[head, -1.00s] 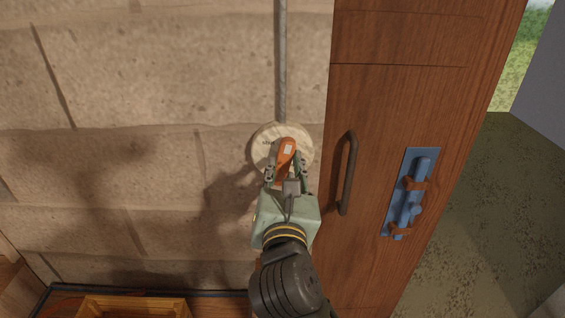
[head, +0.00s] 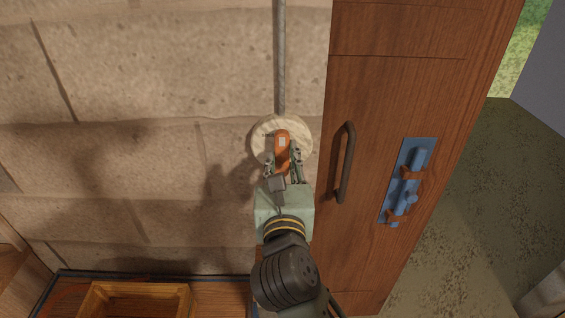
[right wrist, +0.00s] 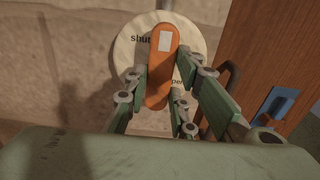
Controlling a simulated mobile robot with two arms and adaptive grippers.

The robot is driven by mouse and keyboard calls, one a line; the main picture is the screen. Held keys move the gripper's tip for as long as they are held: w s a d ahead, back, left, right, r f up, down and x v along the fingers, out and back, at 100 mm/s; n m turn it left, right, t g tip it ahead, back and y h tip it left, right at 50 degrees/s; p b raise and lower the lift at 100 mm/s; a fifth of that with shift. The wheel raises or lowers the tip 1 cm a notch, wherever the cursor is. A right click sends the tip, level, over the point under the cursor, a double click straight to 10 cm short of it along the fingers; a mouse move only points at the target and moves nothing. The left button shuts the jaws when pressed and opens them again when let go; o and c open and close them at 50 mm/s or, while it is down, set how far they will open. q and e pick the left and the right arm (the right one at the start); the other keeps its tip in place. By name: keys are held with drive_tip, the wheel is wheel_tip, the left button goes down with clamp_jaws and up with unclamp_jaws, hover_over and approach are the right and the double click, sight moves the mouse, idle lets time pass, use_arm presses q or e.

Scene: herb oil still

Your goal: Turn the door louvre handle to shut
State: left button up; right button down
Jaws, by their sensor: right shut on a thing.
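The louvre handle (head: 282,138) is an orange lever with a white mark near its top end. It sits on a round pale dial (head: 262,135) on the stone wall, and stands nearly upright in the head view. In the right wrist view the handle (right wrist: 158,75) leans slightly right at its top. The word "shut" reads on the dial (right wrist: 130,60) left of the handle's top; lettering at lower right is partly hidden. My right gripper (head: 283,160) is shut on the handle, one finger on each side (right wrist: 162,85). My left gripper is not in view.
A wooden door (head: 390,80) with a dark pull handle (head: 346,165) and a blue bolt plate (head: 408,180) stands close right of the gripper. A grey pipe (head: 281,60) runs up from the dial. A wooden box (head: 135,290) is at lower left.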

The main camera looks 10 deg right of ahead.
drive_tip(key=c, duration=1.5)
unclamp_jaws()
drive_tip(key=s, duration=0.2)
drive_tip(key=s+a, duration=0.1)
drive_tip(key=s, duration=0.4)
drive_tip(key=shift+s+a, duration=0.25)
